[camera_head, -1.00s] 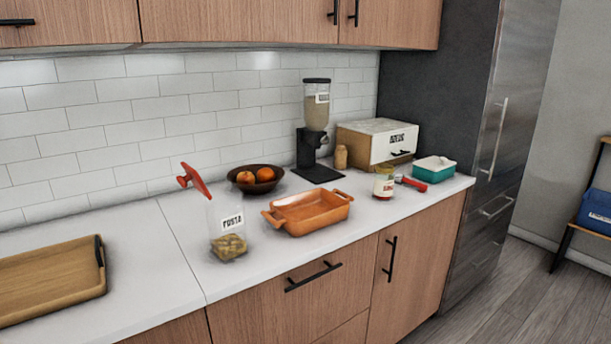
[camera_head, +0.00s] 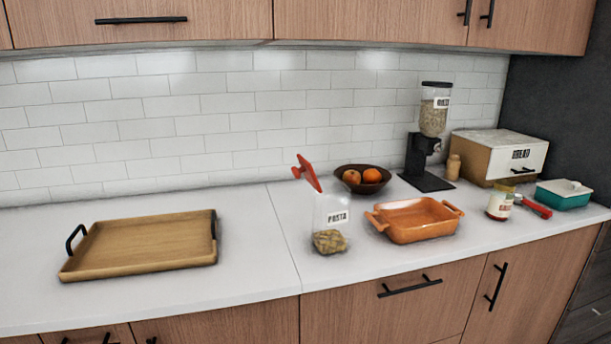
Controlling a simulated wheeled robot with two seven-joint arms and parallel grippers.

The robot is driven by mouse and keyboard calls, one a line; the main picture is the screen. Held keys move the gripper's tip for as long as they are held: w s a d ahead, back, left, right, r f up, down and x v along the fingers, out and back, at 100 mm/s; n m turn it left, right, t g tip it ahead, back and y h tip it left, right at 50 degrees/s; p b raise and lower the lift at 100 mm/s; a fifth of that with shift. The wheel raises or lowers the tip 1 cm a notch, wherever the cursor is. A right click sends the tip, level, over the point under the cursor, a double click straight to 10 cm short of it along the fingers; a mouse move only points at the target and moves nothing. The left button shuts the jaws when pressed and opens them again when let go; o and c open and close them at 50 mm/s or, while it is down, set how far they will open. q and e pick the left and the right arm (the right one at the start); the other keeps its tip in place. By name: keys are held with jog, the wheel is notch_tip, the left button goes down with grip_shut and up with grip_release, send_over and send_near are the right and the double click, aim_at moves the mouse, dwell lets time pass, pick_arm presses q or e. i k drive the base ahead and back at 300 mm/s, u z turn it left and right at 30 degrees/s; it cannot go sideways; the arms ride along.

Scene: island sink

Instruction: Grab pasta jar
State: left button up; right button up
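The pasta jar (camera_head: 329,222) stands upright on the white counter, near the middle of the head view. It is clear, with a white label reading PASTA and some pasta at the bottom. A red lid (camera_head: 308,173) is tilted up above its top. Neither of my grippers shows in the head view.
An orange baking dish (camera_head: 414,221) is close to the jar's right. A fruit bowl (camera_head: 362,180) stands behind. A wooden tray (camera_head: 142,245) lies to the left. A cereal dispenser (camera_head: 429,140), bread box (camera_head: 498,157) and small jar (camera_head: 500,203) stand farther right. White counter (camera_head: 250,215) is clear between tray and jar.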

aim_at(330, 208)
jog(key=z, duration=0.4)
jog(key=i, duration=0.55)
jog(key=u, duration=1.35)
